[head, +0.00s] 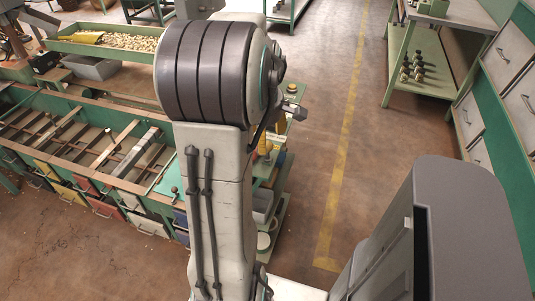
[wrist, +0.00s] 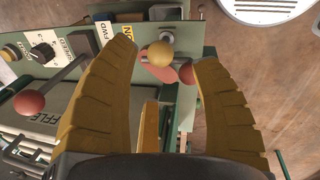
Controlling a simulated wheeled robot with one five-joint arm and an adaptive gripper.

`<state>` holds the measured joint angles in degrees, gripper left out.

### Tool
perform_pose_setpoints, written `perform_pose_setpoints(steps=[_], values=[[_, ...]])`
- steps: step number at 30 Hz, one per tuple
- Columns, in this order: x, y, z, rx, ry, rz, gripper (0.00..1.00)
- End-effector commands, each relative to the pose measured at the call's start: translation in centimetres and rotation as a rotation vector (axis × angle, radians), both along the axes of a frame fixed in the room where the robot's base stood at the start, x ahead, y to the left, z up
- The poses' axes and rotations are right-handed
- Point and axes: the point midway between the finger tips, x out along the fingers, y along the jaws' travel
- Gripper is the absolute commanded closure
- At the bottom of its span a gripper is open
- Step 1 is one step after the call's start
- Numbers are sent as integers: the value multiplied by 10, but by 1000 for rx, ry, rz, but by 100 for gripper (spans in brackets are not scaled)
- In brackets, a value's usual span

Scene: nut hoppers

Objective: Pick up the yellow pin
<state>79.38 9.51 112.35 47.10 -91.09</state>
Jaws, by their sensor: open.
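In the wrist view, a round yellow knob (wrist: 160,53), which looks like the head of the yellow pin, shows between the tips of my gripper (wrist: 164,57). The gripper's two ridged yellow fingers are spread apart with nothing held. The knob appears just beyond the fingertips; whether either finger touches it I cannot tell. The pin's shaft is hidden below the knob. A reddish piece (wrist: 163,74) shows just under it, and a red ball (wrist: 186,73) is partly covered by the right finger. In the head view my arm hides most of the gripper and the pin.
In the wrist view, a green panel with a dial (wrist: 43,53) and a red-knobbed lever (wrist: 29,102) lies left. A pale slotted disc (wrist: 265,10) is upper right. In the head view, a long green sorting bench (head: 120,185) stands left; open floor with a yellow line (head: 345,130) lies right.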

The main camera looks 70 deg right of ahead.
Motion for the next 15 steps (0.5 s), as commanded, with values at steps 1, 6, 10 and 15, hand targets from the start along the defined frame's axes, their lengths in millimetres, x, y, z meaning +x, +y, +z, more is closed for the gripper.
perform_pose_setpoints(steps=[1,6,10,15], values=[[-1,0,-5,2,0,-1,42],[-3,-3,-22,5,3,-2,42],[-3,-5,-37,5,3,-1,42],[-3,-8,-47,1,2,-2,42]])
